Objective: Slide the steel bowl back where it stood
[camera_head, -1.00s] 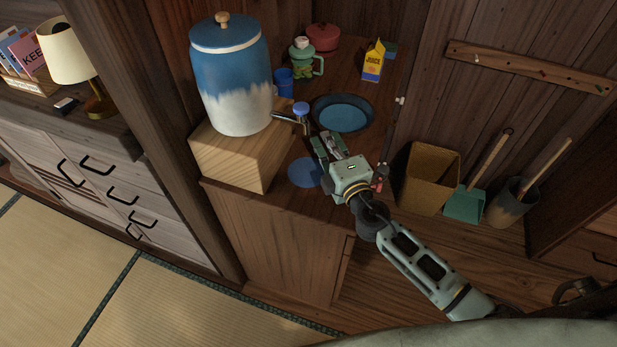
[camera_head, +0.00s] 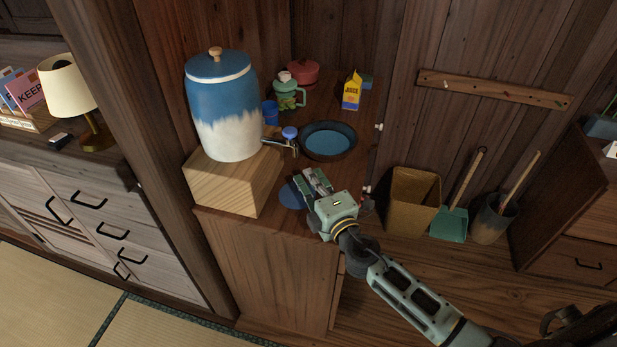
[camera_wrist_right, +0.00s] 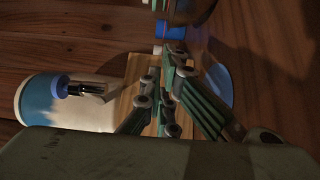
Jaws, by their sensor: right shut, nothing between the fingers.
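A dark round bowl (camera_head: 328,140) with a bluish inside, which looks like the steel bowl, sits upright on the wooden counter, right of the dispenser's tap. A flat blue disc (camera_head: 291,194) lies on the counter nearer the front edge, partly hidden by my right gripper. My right gripper (camera_head: 311,180) is shut and empty, in front of the bowl and apart from it, beside the disc. In the right wrist view its fingers (camera_wrist_right: 170,62) come together, with the blue disc (camera_wrist_right: 219,85) to their right. My left gripper is not in view.
A blue-and-white dispenser (camera_head: 222,115) stands on a wooden block (camera_head: 232,185) left of the bowl, its tap reaching toward it. Behind are a blue cup (camera_head: 270,112), green mug (camera_head: 289,94), red pot (camera_head: 303,72) and juice carton (camera_head: 352,91). A bin (camera_head: 411,202) stands right.

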